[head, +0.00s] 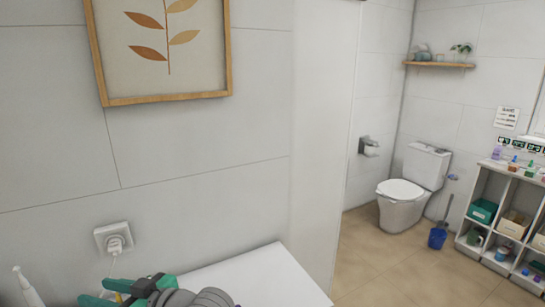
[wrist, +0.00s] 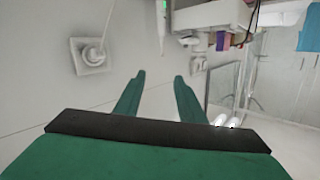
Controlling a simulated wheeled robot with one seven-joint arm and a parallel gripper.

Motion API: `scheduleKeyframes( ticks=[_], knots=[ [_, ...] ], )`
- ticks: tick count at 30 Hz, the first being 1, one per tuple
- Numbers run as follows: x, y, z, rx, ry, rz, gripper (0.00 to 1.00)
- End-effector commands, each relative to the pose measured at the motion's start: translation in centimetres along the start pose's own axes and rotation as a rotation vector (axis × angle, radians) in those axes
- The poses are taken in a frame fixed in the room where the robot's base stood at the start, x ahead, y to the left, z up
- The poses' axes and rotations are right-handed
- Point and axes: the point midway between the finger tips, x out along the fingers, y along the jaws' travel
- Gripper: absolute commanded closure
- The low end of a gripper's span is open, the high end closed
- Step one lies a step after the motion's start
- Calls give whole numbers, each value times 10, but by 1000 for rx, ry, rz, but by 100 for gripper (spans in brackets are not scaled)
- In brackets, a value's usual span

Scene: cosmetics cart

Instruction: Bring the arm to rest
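My gripper (wrist: 159,77) shows in the wrist view with two green fingers apart and nothing between them. Behind the fingers is the pale tiled wall. In the head view, part of my green and grey gripper (head: 97,292) shows at the bottom edge, in front of a white surface (head: 255,278). It is below the wall socket with a white plug (head: 114,240). The rest of my arm is mostly out of the frame. The socket also shows at the upper left of the wrist view (wrist: 90,56).
A white toothbrush-like item (head: 28,288) stands at the lower left. A framed leaf picture (head: 98,60) hangs above. A toilet (head: 403,195), a blue brush holder (head: 437,238) and a white shelf unit (head: 481,187) with bins are at the right. The tan floor between is clear.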

Motion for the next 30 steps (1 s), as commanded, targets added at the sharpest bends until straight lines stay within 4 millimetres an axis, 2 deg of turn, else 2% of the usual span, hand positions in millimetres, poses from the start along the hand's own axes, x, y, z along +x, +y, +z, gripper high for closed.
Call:
scheduleKeyframes(
  ticks=[7, 14, 17, 23, 30],
  knots=[
    [-13, 19, -11, 121, 262, 93, 64],
    [-39, 46, 2, 228, 455, 227, 64],
    [-53, 58, 16, 273, 522, 298, 64],
    [-84, 76, 58, 353, 624, 455, 64],
    [-128, 84, 126, 424, 683, 669, 64]
  ],
)
